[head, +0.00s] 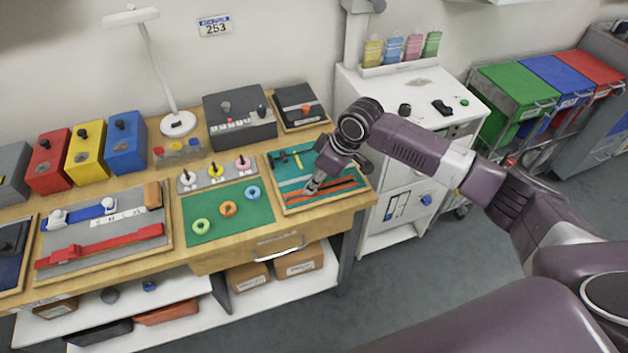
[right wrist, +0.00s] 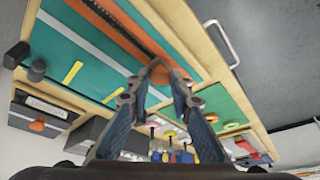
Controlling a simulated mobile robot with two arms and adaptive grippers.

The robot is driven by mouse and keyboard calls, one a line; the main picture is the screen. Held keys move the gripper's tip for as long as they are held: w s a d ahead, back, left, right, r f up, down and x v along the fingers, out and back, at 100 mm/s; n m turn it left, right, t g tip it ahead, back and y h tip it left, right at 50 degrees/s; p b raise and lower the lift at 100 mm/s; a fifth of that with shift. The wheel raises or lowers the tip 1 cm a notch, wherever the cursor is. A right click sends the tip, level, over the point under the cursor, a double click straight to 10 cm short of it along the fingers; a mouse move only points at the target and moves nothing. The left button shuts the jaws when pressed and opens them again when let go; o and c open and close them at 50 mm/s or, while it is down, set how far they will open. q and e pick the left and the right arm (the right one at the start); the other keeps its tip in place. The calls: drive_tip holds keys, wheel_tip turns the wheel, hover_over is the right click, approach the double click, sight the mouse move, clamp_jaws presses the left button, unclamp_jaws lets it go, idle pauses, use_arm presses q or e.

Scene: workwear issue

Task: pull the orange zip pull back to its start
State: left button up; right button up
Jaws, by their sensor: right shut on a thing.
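A teal board in a wooden frame (head: 277,199) lies at the right end of the workbench. An orange zip strip (head: 335,190) with dark teeth runs across it, and it also shows in the right wrist view (right wrist: 115,36). My right gripper (head: 311,187) is low over this strip, near its left part in the head view. In the right wrist view my right gripper (right wrist: 157,78) has its fingertips closed together on the orange zip pull, at the end of the visible dark teeth. The fingers hide most of the pull. My left gripper is not in view.
A green mat (head: 228,228) with coloured rings lies left of the board. Behind are a dark box (head: 240,118) with knobs and a small dark panel (head: 298,104). A white cabinet (head: 420,90) stands to the right. A drawer handle (head: 279,249) juts from the bench front.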

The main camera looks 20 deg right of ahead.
sight(289, 196)
clamp_jaws()
drive_tip(key=a+p, duration=0.1)
drive_tip(key=a, duration=0.3)
drive_tip(key=shift+s+a+r+p, duration=0.1)
drive_tip(key=shift+a+p, duration=0.1)
drive_tip(key=shift+p, duration=0.1)
drive_tip(key=shift+a, duration=0.3)
drive_tip(key=o, duration=0.6)
unclamp_jaws()
drive_tip(key=o, duration=0.4)
drive_tip(key=shift+a, duration=0.1)
drive_tip(key=shift+c, duration=0.2)
